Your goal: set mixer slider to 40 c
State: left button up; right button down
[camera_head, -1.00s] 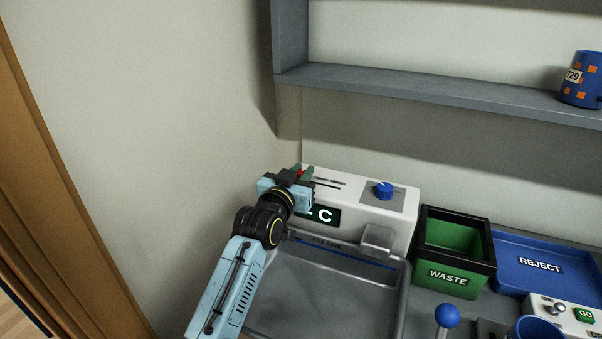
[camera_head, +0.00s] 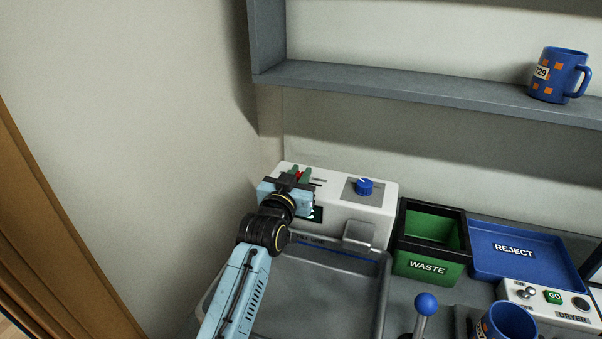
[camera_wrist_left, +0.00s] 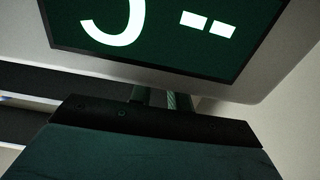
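The mixer is a white box (camera_head: 383,214) at the back left, with a slot on its top and a dark green display (camera_head: 316,214) on its front. My left gripper (camera_head: 299,175) is over the top left of the mixer. Its green fingers stand upright with a small red piece (camera_head: 298,175) between them; whether they clamp it is unclear. My gripper covers most of the display in the head view. In the left wrist view the display (camera_wrist_left: 165,30) shows upside down, with two dashes and part of a C. My right gripper is not in view.
A blue knob (camera_head: 364,187) stands on the mixer's right part. A grey basin (camera_head: 325,285) lies in front. To the right are a green waste bin (camera_head: 427,268), a blue reject tray (camera_head: 500,272) and a blue-ball lever (camera_head: 426,304). A grey shelf (camera_head: 400,88) hangs above.

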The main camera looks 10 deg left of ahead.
pick_arm(q)
jog(key=o, duration=0.5)
jog(key=shift+c, duration=0.2)
jog(key=shift+s, duration=0.15)
jog(key=s+a, duration=0.1)
jog(key=s, duration=1.2)
jog(key=shift+a+p, duration=0.2)
jog(key=shift+p, duration=0.1)
